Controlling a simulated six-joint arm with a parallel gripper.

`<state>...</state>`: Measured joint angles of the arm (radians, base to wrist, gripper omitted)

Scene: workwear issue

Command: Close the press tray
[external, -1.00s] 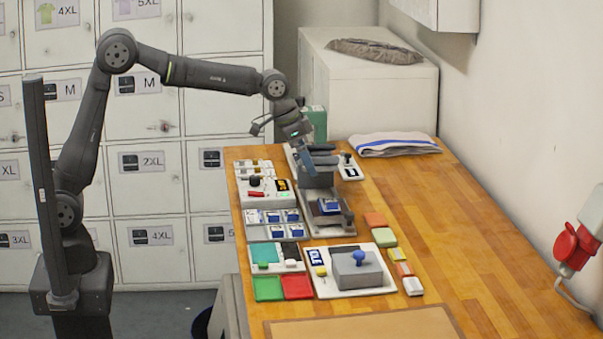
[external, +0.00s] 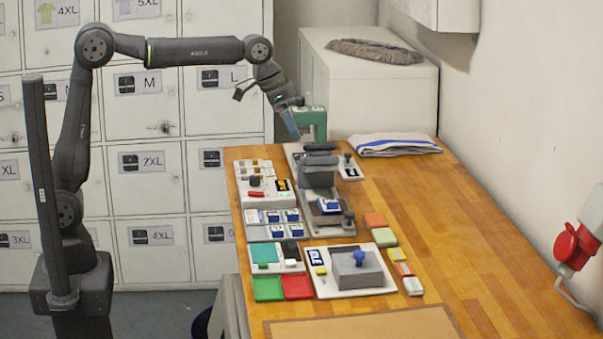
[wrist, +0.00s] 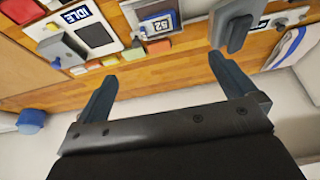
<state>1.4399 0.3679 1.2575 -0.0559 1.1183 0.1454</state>
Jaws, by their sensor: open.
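The grey press (external: 317,178) stands on a light base plate near the far end of the wooden table. Its tray (external: 336,222) sticks out toward the near side, with a blue-and-white piece (external: 328,205) on it and a dark knob at its near end.
A control box (external: 262,192) and a rack of blue-and-white pieces (external: 272,225) lie left of the press. A plate with a grey lidded box (external: 358,270) stands nearer. The table's right side is clear.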

